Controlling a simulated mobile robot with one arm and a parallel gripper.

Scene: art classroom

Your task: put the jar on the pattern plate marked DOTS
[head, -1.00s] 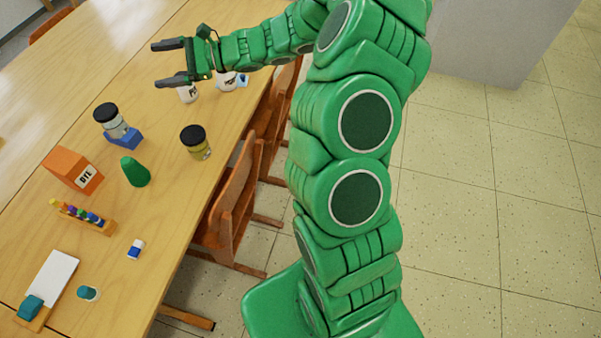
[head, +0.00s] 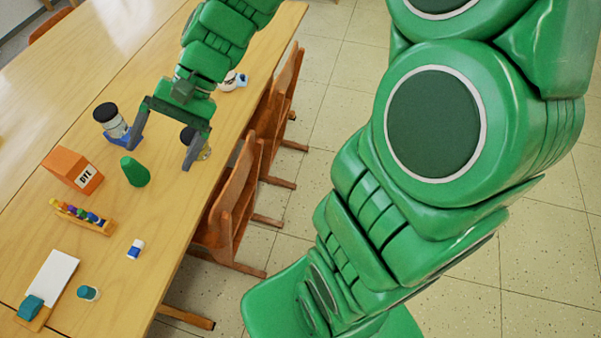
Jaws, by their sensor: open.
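Two jars with black lids stand on the table. One jar (head: 107,117), with a pale body, is on or against a blue block (head: 131,140) at left. The other jar (head: 206,153), with a yellowish body, stands to the right and is partly hidden behind my gripper. My gripper (head: 163,154) is open and empty, pointing down the picture, its fingers spread between the two jars. Its right finger overlaps the yellowish jar in view; I cannot tell whether they touch. I cannot make out a plate marked DOTS.
A green cone (head: 134,172) stands just below my gripper in the picture. An orange DYE box (head: 72,168), a rack of coloured pieces (head: 82,216), a blue-and-white eraser-like block (head: 136,248) and a white pad (head: 52,277) lie nearer. Wooden chairs (head: 232,213) line the table's right edge.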

